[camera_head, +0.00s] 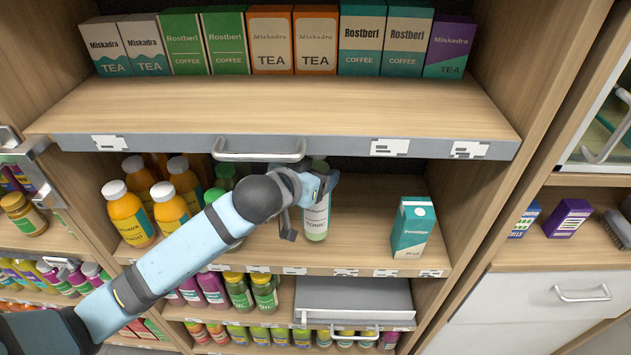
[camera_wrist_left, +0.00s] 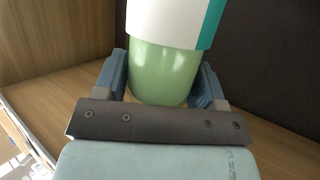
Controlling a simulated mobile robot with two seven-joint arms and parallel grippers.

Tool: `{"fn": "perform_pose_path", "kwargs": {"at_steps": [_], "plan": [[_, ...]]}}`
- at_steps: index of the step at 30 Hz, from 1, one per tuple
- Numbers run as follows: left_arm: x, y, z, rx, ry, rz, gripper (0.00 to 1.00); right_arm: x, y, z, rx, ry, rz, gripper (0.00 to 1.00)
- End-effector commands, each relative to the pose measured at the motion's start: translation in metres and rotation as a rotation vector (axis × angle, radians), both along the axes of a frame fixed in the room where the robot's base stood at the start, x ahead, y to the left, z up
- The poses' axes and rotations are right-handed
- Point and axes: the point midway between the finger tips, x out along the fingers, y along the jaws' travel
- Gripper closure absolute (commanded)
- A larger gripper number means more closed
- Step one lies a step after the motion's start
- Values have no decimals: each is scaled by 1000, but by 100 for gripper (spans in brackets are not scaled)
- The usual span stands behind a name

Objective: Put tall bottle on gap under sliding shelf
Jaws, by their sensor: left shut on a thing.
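The tall bottle (camera_head: 317,218) has pale green contents and a white label reading tonic. My left gripper (camera_head: 305,200) is shut on it, and the arm hides part of it in the head view. In the left wrist view the bottle (camera_wrist_left: 165,72) stands between the two fingers of the gripper (camera_wrist_left: 163,85). The sliding shelf (camera_head: 280,146) with a grey front edge and a bar handle is above it. The bottle is over the shelf board below, in the space between orange bottles and a carton; whether it touches the board I cannot tell. My right gripper is not in view.
Several orange bottles (camera_head: 128,215) stand at the left of the lower shelf. A teal carton (camera_head: 413,228) stands at the right. Tea and coffee boxes (camera_head: 270,40) line the sliding shelf's back. Bare board shows between the bottle and carton.

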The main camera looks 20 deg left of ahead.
Motion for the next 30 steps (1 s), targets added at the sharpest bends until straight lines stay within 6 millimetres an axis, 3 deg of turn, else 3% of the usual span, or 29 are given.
{"fn": "perform_pose_path", "kwargs": {"at_steps": [6, 17, 18, 21, 30], "plan": [[-1, 0, -25, 0, -1, -1, 100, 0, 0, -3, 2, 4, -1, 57], [-1, 0, -28, -2, -2, -1, 100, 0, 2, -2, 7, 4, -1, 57], [-1, 0, -29, 0, 1, -1, 29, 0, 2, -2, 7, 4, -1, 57], [-1, 0, -29, 0, 1, -1, 10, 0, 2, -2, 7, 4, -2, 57], [-1, 0, -26, 1, 1, 0, 10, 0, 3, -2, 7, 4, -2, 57]]}}
